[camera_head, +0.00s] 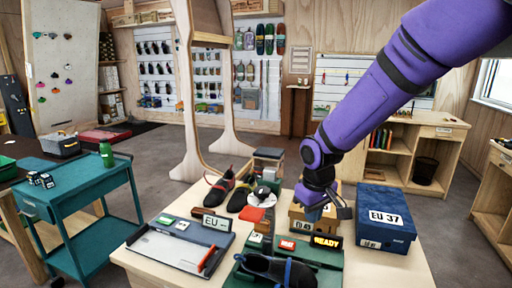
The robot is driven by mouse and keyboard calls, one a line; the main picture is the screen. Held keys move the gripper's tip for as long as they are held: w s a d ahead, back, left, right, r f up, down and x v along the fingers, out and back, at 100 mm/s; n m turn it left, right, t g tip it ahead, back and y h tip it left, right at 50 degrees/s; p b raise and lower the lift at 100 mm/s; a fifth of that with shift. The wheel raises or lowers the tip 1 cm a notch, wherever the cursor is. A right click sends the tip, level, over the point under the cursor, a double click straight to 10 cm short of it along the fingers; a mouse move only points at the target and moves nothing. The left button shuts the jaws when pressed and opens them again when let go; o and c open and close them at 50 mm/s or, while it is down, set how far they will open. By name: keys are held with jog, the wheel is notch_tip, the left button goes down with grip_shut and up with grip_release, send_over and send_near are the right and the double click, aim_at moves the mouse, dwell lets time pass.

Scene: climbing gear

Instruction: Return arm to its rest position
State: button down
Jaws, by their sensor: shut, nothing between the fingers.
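My purple arm reaches in from the upper right of the head view. My gripper (312,212) points down at its end, above the workbench (400,271) and in front of a brown shoe box (330,230). Its fingers are small and dark here; they look shut and hold nothing. A dark shoe (278,270) on a green stand lies below and nearer the camera, apart from the gripper. The lit READY sign (326,241) is just under the gripper.
Left are a grey measuring board (178,248), an EU sign (216,222) and dark shoes (220,188). A teal cart (92,190) stands at left. Floor is open behind the bench.

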jog(key=s+d+r+m+t, duration=0.1)
jog(key=s+d+r+m, duration=0.1)
jog(key=s+d+r, duration=0.35)
jog(key=s+d+r+m+t, duration=0.1)
jog(key=s+d+r, duration=0.3)
jog(key=r, duration=0.3)
jog(key=s+d+r+m+t, duration=0.1)
jog(key=s+d+r, duration=0.2)
jog(key=s, duration=0.4)
jog(key=s+d+r+m+t, duration=0.1)
jog(key=s+d+r+m, duration=0.1)
jog(key=s, duration=0.6)
jog(key=shift+s+d+r, duration=0.25)
jog(key=shift+d+r, duration=0.25)
jog(key=shift+d, duration=0.3)
jog(key=shift+w, duration=0.1)
